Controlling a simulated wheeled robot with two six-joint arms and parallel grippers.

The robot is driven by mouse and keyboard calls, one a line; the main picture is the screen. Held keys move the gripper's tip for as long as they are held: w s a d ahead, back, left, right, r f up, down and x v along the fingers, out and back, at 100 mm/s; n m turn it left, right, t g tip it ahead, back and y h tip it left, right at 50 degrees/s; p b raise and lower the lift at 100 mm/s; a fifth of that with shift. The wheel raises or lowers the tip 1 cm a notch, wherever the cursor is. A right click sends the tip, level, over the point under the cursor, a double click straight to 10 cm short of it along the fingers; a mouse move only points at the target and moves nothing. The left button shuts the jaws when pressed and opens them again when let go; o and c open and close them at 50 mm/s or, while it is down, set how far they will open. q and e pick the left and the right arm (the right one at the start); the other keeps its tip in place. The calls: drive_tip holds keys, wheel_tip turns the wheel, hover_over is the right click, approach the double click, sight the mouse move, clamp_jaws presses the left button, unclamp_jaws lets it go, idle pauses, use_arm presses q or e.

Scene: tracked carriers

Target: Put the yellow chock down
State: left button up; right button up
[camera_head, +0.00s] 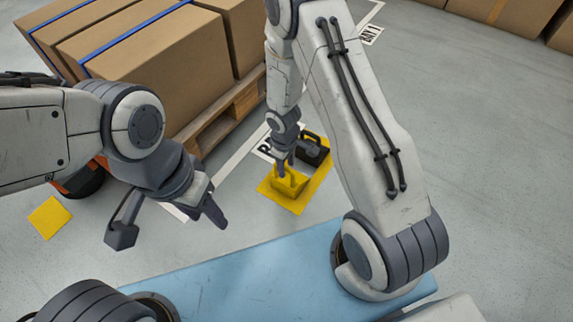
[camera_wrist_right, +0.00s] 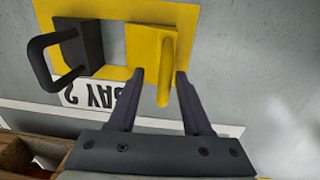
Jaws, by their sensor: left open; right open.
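The yellow chock (camera_head: 289,182) rests on a yellow floor marking (camera_head: 273,200) in the head view. In the right wrist view the yellow chock (camera_wrist_right: 151,55) lies beyond my fingertips, with its raised handle pointing back between them. My right gripper (camera_wrist_right: 160,75) is open, its two fingers on either side of the handle's end, with gaps beside it. In the head view my right gripper (camera_head: 285,165) is right over the chock and partly hides it. My left gripper (camera_head: 214,212) is open and empty, left of the chock and above the floor.
A black chock with a handle (camera_head: 312,149) stands beside the yellow one on the same marking. A pallet (camera_head: 225,115) with strapped cardboard boxes (camera_head: 165,70) stands behind to the left. Another yellow floor patch (camera_head: 49,217) lies at far left. Floor at right is clear.

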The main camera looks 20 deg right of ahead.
drive_tip(key=s+a+r+p, duration=0.2)
drive_tip(key=a+r+p, duration=0.1)
drive_tip(key=r, duration=0.6)
drive_tip(key=s+a+r+p, duration=0.2)
drive_tip(key=r+p, duration=0.1)
drive_tip(key=r, duration=0.5)
drive_tip(key=s+a+r+p, duration=0.1)
drive_tip(key=a+r+p, duration=0.2)
drive_tip(key=r, duration=0.6)
drive_tip(key=s+a+r, duration=0.1)
drive_tip(key=s+r, duration=0.4)
drive_tip(key=s, duration=0.3)
drive_tip(key=s+a+r+y, duration=0.1)
drive_tip(key=s+a+r, duration=0.1)
drive_tip(key=s+r, duration=0.3)
drive_tip(key=s, duration=0.3)
drive_tip(key=shift+s+a+r, duration=0.25)
drive_tip(key=shift+s+r, duration=0.05)
wheel_tip(320, 180, up, 50)
drive_tip(key=p, duration=4.9)
drive_tip(key=shift+p, duration=0.4)
drive_tip(key=shift+d, duration=0.1)
